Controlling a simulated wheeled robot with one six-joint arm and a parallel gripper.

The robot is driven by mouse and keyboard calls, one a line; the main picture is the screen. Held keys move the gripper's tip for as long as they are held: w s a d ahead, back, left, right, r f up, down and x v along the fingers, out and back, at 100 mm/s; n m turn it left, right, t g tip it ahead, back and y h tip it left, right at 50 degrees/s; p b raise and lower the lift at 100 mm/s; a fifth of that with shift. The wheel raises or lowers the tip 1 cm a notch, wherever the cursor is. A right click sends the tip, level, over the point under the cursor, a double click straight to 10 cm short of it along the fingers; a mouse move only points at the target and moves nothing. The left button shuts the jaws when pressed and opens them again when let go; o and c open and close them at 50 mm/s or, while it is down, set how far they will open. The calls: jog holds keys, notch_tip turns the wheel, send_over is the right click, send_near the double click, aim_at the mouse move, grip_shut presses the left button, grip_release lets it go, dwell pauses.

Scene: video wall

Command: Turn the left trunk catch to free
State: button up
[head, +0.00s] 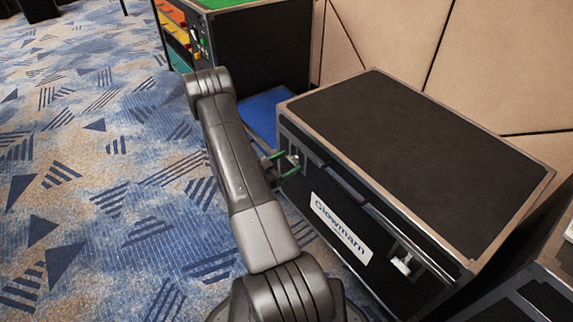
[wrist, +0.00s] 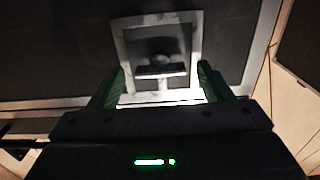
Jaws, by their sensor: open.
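The black trunk (head: 400,150) with metal-coloured edges stands right of my arm, with a white "Glowmarn" label on its front. Its left catch (head: 294,159) is at the front's left end, partly hidden by my gripper. In the wrist view the left catch (wrist: 160,70) has a square pale metal plate and a dark crossbar, lying level in the picture. My gripper (head: 277,162) is open, its green fingers facing the catch. In the wrist view the fingers of my gripper (wrist: 160,85) stand left and right of the catch's lower part, with nothing gripped. Contact cannot be told.
The trunk's right catch (head: 402,263) is at the front's right end. A black case with a green top (head: 240,3) and coloured items stands behind, with a blue surface (head: 262,115) near it. Padded beige wall panels (head: 400,40) rise behind. Patterned carpet (head: 90,180) is clear at left.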

jog(key=shift+w, duration=0.1)
jog(key=c, duration=1)
jog(key=shift+n, duration=0.4)
jog(key=n, duration=0.4)
jog(key=shift+p, duration=0.35)
jog(key=n, duration=0.4)
jog(key=shift+n+p, duration=0.3)
jog(key=shift+p, duration=0.1)
jog(key=n, duration=0.4)
jog(key=shift+p, duration=0.4)
jog(key=shift+n+p, duration=0.35)
jog(key=shift+n, duration=1.85)
